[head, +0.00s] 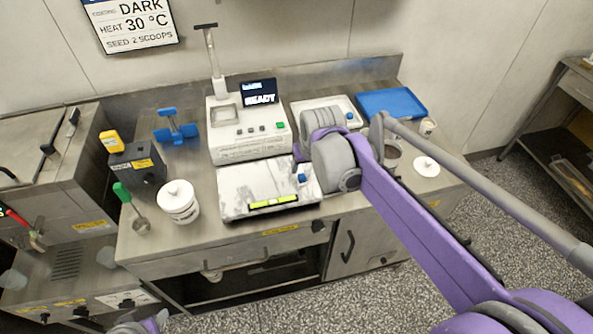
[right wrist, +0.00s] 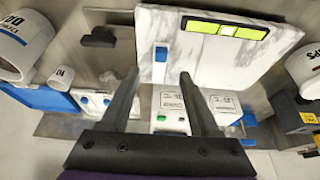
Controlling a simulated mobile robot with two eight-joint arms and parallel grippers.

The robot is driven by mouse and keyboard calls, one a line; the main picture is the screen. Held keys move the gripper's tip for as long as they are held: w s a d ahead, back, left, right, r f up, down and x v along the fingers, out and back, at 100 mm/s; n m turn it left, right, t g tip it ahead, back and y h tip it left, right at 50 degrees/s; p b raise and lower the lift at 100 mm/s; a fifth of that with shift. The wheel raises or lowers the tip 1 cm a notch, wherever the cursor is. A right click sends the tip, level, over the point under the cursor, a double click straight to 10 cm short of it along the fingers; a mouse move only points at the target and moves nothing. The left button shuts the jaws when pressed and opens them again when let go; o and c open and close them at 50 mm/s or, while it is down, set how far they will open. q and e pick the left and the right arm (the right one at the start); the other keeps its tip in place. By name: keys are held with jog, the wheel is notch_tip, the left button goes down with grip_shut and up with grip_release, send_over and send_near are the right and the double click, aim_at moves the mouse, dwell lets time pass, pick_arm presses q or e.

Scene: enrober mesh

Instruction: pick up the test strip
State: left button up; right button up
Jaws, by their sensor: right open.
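The strip I take for the test strip is a small piece with a blue end (right wrist: 161,53) and a paler part below it. It lies on the white marble slab (right wrist: 230,65), near one edge. In the head view its blue end (head: 303,177) shows at the slab's right side, beside my right wrist. My right gripper (right wrist: 159,75) is open and empty. In the right wrist view the strip shows between its two fingertips; I cannot tell the height gap. In the head view my wrist hides the fingers. My left gripper is not in view; only part of that arm shows at the bottom.
A yellow-green level (head: 273,201) sits on the slab's front edge. Behind the slab stands a white machine (head: 228,149) with a screen reading READY. A white lidded tub (head: 179,203) is left, a blue tray (head: 391,103) back right, and a white lid (head: 426,166) right.

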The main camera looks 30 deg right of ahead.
aim_at(302, 176)
jog(key=x, duration=0.7)
jog(key=shift+a+f, duration=0.1)
jog(key=shift+f, duration=0.2)
grip_shut()
